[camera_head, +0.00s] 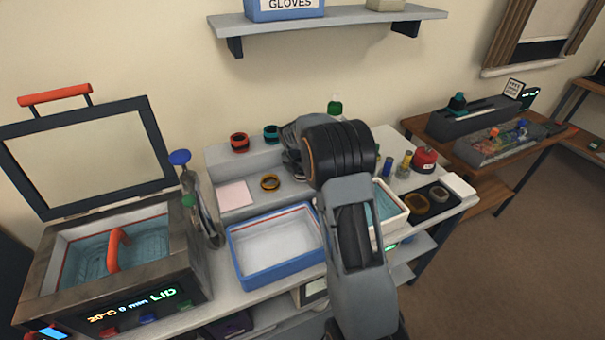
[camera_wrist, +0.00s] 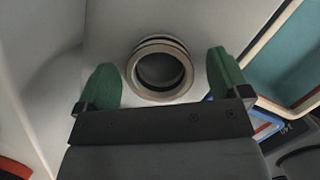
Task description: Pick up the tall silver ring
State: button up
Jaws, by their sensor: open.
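In the wrist view a silver ring (camera_wrist: 160,68) with dark bands lies on a pale grey surface, its opening facing the camera. My gripper (camera_wrist: 165,80) is open, with one green fingertip to the left of the ring and one to the right. The ring appears between or just beyond the fingertips, and I see no contact. In the head view my arm hides the ring, and my gripper is mostly hidden behind the arm too.
A blue-rimmed tray (camera_head: 275,250) stands left of my arm. A white tray with teal inside (camera_head: 386,204) is to its right. A red ring (camera_head: 239,142), a teal ring (camera_head: 271,134) and a brass ring (camera_head: 270,182) sit nearby. An open-lidded bath (camera_head: 115,265) stands at left.

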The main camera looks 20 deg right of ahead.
jog(key=shift+c, duration=0.2)
jog(key=c, duration=0.9)
jog(key=shift+c, duration=0.2)
jog(key=shift+r, duration=0.15)
